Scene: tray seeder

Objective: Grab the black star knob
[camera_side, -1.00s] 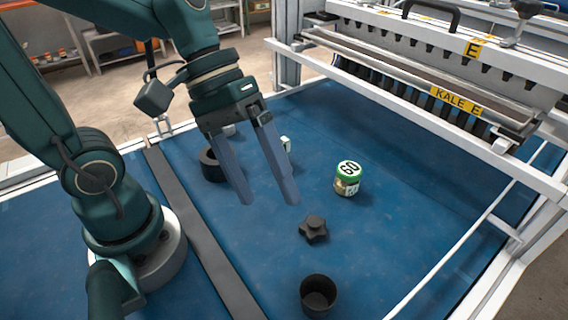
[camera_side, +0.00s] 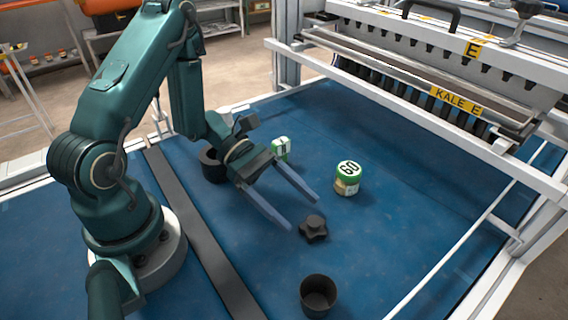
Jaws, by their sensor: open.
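The black star knob (camera_side: 314,228) lies on the blue work surface (camera_side: 400,235), right of the middle of the picture. My gripper (camera_side: 304,213) is open with nothing between its two long grey fingers. The fingers point down and to the right, toward the knob. One fingertip is just left of the knob and the other is just above it in the picture. I cannot tell whether either fingertip touches it.
A green-lidded jar marked 60 (camera_side: 347,178) stands behind the knob. Another green-lidded jar (camera_side: 281,149) and a black ring-like cup (camera_side: 211,165) are behind my gripper. An empty black cup (camera_side: 318,296) stands in front. The seeder (camera_side: 440,90) borders the back right.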

